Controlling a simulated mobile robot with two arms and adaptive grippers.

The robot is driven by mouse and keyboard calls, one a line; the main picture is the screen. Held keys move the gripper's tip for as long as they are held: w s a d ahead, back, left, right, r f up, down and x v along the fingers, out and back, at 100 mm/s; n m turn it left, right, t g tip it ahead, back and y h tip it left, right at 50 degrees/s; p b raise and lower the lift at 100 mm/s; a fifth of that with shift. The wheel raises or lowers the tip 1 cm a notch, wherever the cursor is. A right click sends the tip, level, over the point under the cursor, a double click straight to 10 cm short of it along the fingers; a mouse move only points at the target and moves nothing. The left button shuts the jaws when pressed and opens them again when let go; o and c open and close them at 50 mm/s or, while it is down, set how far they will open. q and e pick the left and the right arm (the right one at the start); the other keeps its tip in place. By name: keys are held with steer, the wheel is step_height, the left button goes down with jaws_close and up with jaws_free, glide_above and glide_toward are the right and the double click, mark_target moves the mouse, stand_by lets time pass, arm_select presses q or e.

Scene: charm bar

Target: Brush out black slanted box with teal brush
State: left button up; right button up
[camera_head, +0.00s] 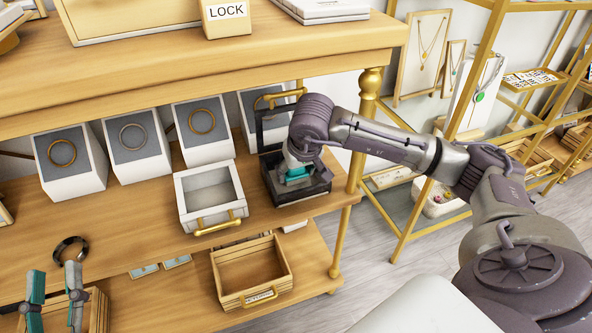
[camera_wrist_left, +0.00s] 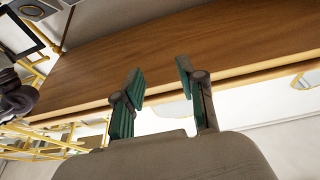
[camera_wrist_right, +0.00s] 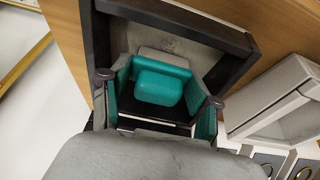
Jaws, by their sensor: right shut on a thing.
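The black slanted box (camera_head: 320,189) stands open at the right end of the middle wooden shelf, with its lid side raised behind my right arm. It also shows in the right wrist view (camera_wrist_right: 232,72). My right gripper (camera_head: 296,172) reaches down into it. In the right wrist view the teal brush (camera_wrist_right: 160,86) lies between my right gripper's teal finger pads (camera_wrist_right: 158,90), and the gripper is shut on it. The brush head is against the box's grey interior, partly hidden. My left gripper (camera_head: 54,282) is open and empty at the lower left; it also shows in the left wrist view (camera_wrist_left: 160,82).
A white open box with a gold handle (camera_head: 235,212) stands left of the black box. Several bracelet stands (camera_head: 140,165) line the shelf. A wooden crate (camera_head: 284,268) sits below. A gold post (camera_head: 368,100) stands close to my right arm.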

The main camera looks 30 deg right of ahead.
mark_target(288, 188)
arm_select(q)
steer(key=shift+r+h, duration=0.3)
steer(key=shift+r, duration=0.1)
arm_select(e)
steer(key=shift+f, duration=0.1)
arm_select(q)
steer(key=shift+s+r+t, duration=0.35)
steer(key=shift+r+t, duration=0.15)
steer(key=shift+t, duration=0.1)
arm_select(e)
steer(key=shift+f, duration=0.2)
stand_by(0.4)
steer(key=shift+s+a, duration=0.45)
steer(key=shift+a, duration=0.2)
steer(key=shift+s+a, duration=0.35)
steer(key=shift+a, duration=0.2)
arm_select(q)
steer(key=shift+w+d, duration=0.1)
steer(key=shift+d, duration=0.05)
arm_select(e)
steer(key=shift+s+a+f, duration=0.1)
steer(key=shift+f, duration=0.05)
